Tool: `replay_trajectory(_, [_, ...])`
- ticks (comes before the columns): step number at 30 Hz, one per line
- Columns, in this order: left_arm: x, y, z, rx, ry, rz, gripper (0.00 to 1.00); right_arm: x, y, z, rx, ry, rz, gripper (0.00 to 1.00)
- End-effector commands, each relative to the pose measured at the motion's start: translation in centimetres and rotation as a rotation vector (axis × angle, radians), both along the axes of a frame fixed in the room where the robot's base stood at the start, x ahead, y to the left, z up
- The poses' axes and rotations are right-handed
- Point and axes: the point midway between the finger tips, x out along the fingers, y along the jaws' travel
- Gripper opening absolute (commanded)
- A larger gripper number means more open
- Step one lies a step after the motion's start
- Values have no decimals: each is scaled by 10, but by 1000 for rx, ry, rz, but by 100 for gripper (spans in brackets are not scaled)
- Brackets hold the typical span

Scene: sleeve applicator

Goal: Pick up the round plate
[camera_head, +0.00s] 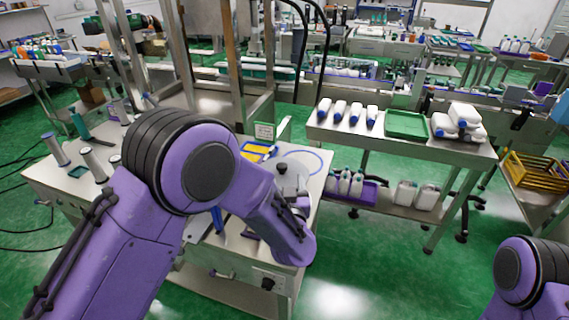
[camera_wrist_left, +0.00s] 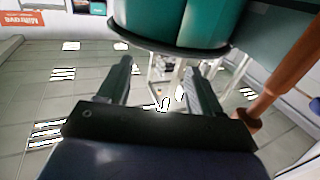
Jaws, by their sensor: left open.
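In the left wrist view, my left gripper (camera_wrist_left: 158,66) has its two fingers spread, with nothing between them. Just beyond the fingertips is a dark, thin round plate (camera_wrist_left: 175,50), seen edge-on from below, with a teal cylinder (camera_wrist_left: 170,22) directly above it. I cannot tell whether the fingers touch the plate. In the head view, my left arm reaches over the metal workbench; its fingers are mostly hidden by the wrist. A grey round part (camera_head: 291,172) stands just beyond the wrist; I cannot tell whether it is the same plate. My right gripper is out of view.
The workbench (camera_head: 62,185) carries upright spools (camera_head: 97,163) at left and a blue ring (camera_head: 303,163) at the back. A second metal table (camera_head: 400,146) holds white bottles (camera_head: 348,112) and a green tray (camera_head: 406,125). Green floor is open between them.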

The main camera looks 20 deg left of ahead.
Motion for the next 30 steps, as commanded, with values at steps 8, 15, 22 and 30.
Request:
replay_trajectory(8, [40, 28, 1, -1, 1, 22, 65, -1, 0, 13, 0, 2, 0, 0])
replay_trajectory(15, [73, 43, -2, -1, 2, 24, 65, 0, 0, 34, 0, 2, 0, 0])
replay_trajectory(22, [94, 48, -6, 1, 1, 18, 65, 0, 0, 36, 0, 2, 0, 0])
replay_trajectory(30, [94, 47, -6, 0, 0, 17, 26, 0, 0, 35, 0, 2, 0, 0])
